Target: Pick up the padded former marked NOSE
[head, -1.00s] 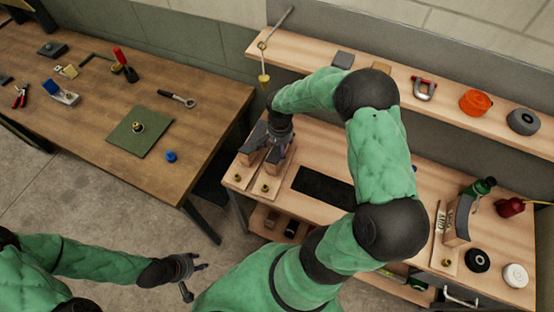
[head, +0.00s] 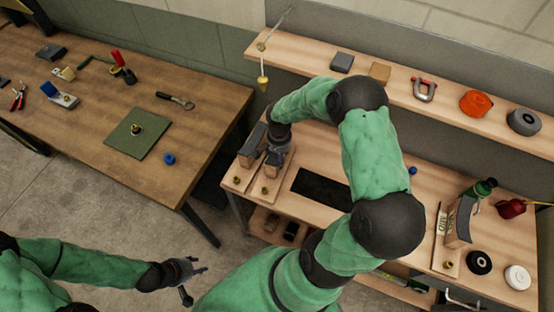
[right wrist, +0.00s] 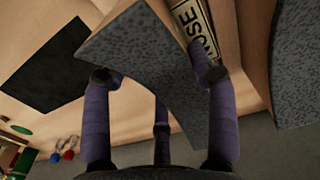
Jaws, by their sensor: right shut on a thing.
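My right gripper (head: 277,150) is down at the left end of the shelf bench, around the right-hand one of two dark-padded formers. In the right wrist view its fingers (right wrist: 160,95) are shut on a grey speckled padded former (right wrist: 135,45). A plate lettered NOSE (right wrist: 196,28) shows right beside this former, partly hidden by a finger. The second padded former (head: 252,143) stands close by on the left; its speckled pad also shows in the right wrist view (right wrist: 300,75). My left gripper (head: 187,270) is open and empty above the floor.
A third former (head: 461,220) stands at the bench's right, near black and white discs. A black mat (head: 320,187) lies mid-bench. The upper shelf (head: 310,58) runs behind my right arm. A wooden table (head: 85,130) with tools stands at left.

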